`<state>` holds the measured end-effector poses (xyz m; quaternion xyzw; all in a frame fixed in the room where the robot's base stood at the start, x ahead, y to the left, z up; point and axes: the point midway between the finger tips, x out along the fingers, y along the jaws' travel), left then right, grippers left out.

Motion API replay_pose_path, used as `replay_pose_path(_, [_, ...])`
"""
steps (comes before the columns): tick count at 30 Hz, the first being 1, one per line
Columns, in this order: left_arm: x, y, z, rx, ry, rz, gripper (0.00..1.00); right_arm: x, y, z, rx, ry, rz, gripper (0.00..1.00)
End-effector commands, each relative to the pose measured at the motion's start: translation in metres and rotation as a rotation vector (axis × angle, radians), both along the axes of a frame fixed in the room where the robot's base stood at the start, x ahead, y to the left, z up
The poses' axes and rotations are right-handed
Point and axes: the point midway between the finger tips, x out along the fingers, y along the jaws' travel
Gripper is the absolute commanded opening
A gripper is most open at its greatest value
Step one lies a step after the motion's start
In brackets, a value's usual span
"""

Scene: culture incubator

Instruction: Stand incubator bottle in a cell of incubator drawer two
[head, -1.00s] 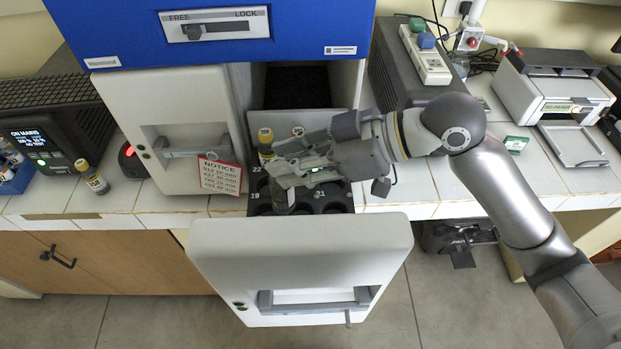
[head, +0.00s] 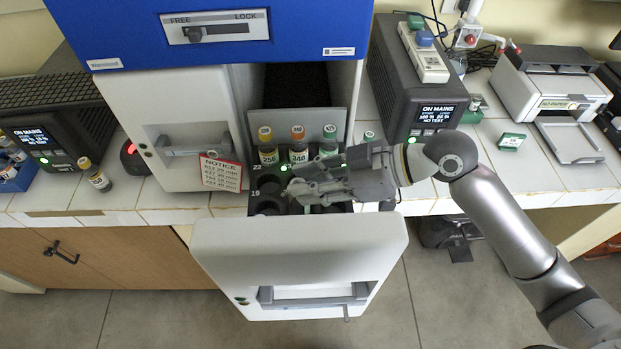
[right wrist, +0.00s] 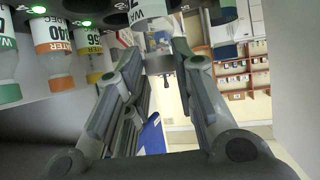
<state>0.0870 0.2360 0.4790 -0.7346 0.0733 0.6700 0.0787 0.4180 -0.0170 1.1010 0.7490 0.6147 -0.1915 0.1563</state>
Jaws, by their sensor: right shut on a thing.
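My right gripper (head: 293,191) is low over the open incubator drawer (head: 300,240), shut on a bottle that the fingers mostly hide in the head view. In the right wrist view a bottle with a white label (right wrist: 151,32) shows at the fingertips (right wrist: 163,68). I cannot tell whether its base is inside a cell. Yellow-capped (head: 267,150), orange-capped (head: 298,150) and green-capped (head: 329,142) bottles stand in the drawer's back row. Dark round cells (head: 269,185) show left of the gripper, with numbers 22 and 19 beside them. My left gripper is not in view.
A yellow-capped bottle (head: 96,176) is on the bench at left. A black power unit (head: 425,115) and a printer (head: 550,88) stand at right. The tiled bench right of the drawer has free room.

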Motion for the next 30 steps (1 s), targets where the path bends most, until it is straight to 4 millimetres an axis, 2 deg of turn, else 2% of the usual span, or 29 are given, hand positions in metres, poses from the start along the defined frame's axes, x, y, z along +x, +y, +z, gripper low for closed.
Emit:
replay_pose_path(3, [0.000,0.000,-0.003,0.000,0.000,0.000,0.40,0.000,0.000,-0.004,0.002,0.000,0.000,0.00])
replay_pose_path(4, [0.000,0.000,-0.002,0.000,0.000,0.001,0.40,0.000,0.000,-0.002,0.002,0.000,0.000,0.29])
replay_pose_path(8, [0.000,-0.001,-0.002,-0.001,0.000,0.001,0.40,0.000,0.000,-0.002,0.001,0.000,0.000,0.45])
replay_pose_path(20, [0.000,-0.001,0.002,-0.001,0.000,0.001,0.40,0.000,0.000,0.003,0.001,0.000,0.000,0.46])
replay_pose_path(24, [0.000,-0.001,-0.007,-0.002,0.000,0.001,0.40,-0.002,-0.015,0.006,-0.001,-0.002,-0.004,0.46])
replay_pose_path(30, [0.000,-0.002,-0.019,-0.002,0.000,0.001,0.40,-0.009,-0.050,0.024,-0.004,-0.002,-0.003,0.46])
